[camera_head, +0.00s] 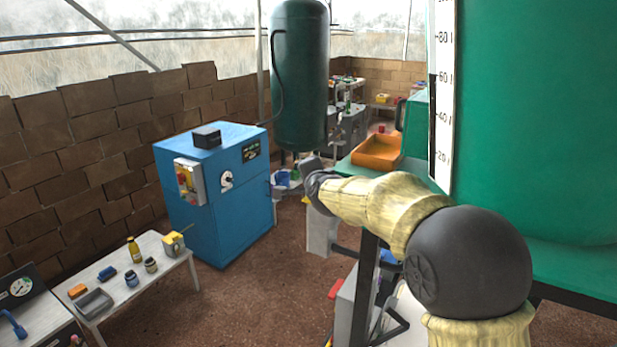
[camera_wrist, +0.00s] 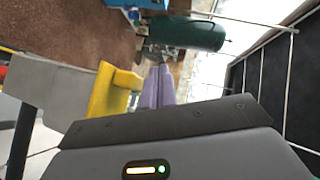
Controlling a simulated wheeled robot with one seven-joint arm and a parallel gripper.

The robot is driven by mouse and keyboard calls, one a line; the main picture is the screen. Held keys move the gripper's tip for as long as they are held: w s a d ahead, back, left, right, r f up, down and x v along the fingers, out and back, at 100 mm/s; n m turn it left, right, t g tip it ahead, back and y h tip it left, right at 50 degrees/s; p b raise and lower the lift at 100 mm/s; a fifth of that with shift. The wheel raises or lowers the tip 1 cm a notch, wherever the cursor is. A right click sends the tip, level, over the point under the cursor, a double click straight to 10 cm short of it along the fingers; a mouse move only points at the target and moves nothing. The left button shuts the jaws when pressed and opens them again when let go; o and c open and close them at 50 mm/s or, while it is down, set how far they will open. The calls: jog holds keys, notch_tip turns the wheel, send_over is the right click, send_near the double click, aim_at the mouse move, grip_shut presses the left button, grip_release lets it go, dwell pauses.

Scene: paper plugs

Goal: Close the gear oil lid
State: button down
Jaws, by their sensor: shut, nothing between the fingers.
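In the wrist view, my gripper (camera_wrist: 160,70) shows as two pale purple fingers side by side, shut with nothing between them. A yellow angled part (camera_wrist: 113,91) stands just left of the fingers; I cannot tell whether it is the gear oil lid or whether the fingers touch it. A grey body (camera_wrist: 65,92) lies left of the yellow part. In the head view, my arm reaches forward over the machinery at the right, and my gripper's fingertips are hidden. I cannot clearly make out the lid there.
A grey machine (camera_head: 347,305) with a red part stands below my arm. A large green tank (camera_head: 530,120) fills the right. A green table holds an orange tray (camera_head: 377,153). A blue cabinet (camera_head: 212,190) and low bench (camera_head: 172,262) stand left. Brown floor between is open.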

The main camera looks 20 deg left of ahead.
jog(key=shift+r, duration=0.1)
jog(key=shift+r+p, duration=0.6)
notch_tip(320, 180, up, 3)
jog(key=p, duration=0.2)
jog(key=shift+p, duration=0.4)
jog(key=s+a+r+p, duration=0.1)
jog(key=s+r+p, duration=0.1)
jog(key=s+r, duration=0.4)
jog(key=shift+s+a+r, duration=0.3)
jog(key=shift+s+r, duration=0.05)
jog(key=shift+s, duration=0.1)
